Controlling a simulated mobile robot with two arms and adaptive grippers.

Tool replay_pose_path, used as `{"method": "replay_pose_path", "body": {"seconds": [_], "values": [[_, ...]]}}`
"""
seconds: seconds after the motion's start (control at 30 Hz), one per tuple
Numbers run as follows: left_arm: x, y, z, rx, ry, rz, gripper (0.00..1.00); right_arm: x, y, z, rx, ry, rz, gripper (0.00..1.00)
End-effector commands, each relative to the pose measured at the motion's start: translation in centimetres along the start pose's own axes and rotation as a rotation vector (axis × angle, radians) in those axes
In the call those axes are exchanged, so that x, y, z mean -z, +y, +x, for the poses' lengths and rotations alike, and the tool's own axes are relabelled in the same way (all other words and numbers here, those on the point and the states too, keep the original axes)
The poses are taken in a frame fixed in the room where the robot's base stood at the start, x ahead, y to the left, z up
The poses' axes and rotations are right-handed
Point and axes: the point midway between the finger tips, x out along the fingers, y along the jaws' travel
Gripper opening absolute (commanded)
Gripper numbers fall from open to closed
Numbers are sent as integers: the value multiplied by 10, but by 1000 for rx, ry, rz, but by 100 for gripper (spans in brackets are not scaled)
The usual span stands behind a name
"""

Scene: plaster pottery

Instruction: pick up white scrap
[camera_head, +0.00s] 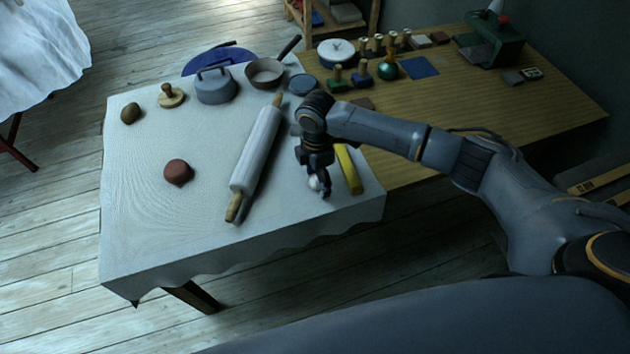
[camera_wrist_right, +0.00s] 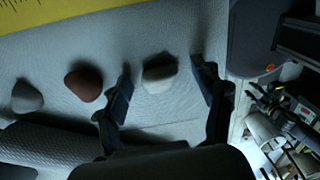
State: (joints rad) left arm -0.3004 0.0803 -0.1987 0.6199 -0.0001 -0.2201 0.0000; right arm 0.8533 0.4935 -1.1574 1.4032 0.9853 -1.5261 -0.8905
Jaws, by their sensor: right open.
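The white scrap (camera_head: 314,183) is a small pale lump on the cloth-covered table, between the rolling pin and the yellow ruler. In the head view my right gripper (camera_head: 321,187) points down over it and partly hides it. In the right wrist view the white scrap (camera_wrist_right: 160,73) shows between the two spread fingers of my right gripper (camera_wrist_right: 163,80), with a gap on each side. The right gripper is open. Whether the fingers are low enough to flank the scrap is hard to tell. My left gripper is not in view.
A red-brown lump (camera_wrist_right: 84,82) and a grey lump (camera_wrist_right: 27,97) lie in a row beside the scrap. The rolling pin (camera_head: 258,148) is to the left, the yellow ruler (camera_head: 348,168) to the right. Another reddish lump (camera_head: 178,172) lies farther left; the front-left cloth is clear.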

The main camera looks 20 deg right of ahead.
Motion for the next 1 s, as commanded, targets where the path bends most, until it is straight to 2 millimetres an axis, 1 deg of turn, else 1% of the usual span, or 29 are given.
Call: {"method": "replay_pose_path", "body": {"seconds": [0.07,0.1,0.17,0.2,0.27,0.3,0.33,0.37,0.63,0.77,0.87,0.93,0.97,1.0], "values": [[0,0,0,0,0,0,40,0,0,0,0,0,0,69],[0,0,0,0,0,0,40,0,0,0,0,0,0,60],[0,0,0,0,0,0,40,0,0,0,0,0,0,48],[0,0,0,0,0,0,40,0,0,0,0,0,0,40],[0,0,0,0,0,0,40,0,0,0,1,0,0,28],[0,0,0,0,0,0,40,0,0,0,1,0,1,20],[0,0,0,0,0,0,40,0,0,0,1,0,1,14],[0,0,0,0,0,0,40,0,0,0,1,0,1,12],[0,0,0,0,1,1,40,0,0,-1,1,0,1,12],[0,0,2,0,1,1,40,0,0,-7,0,0,1,12],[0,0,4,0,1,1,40,0,0,-18,-2,1,1,12],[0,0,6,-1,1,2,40,0,0,-29,-3,1,0,12],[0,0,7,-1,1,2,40,-1,2,-35,-4,0,2,12],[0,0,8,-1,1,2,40,-4,8,-42,-5,1,5,12]]}}
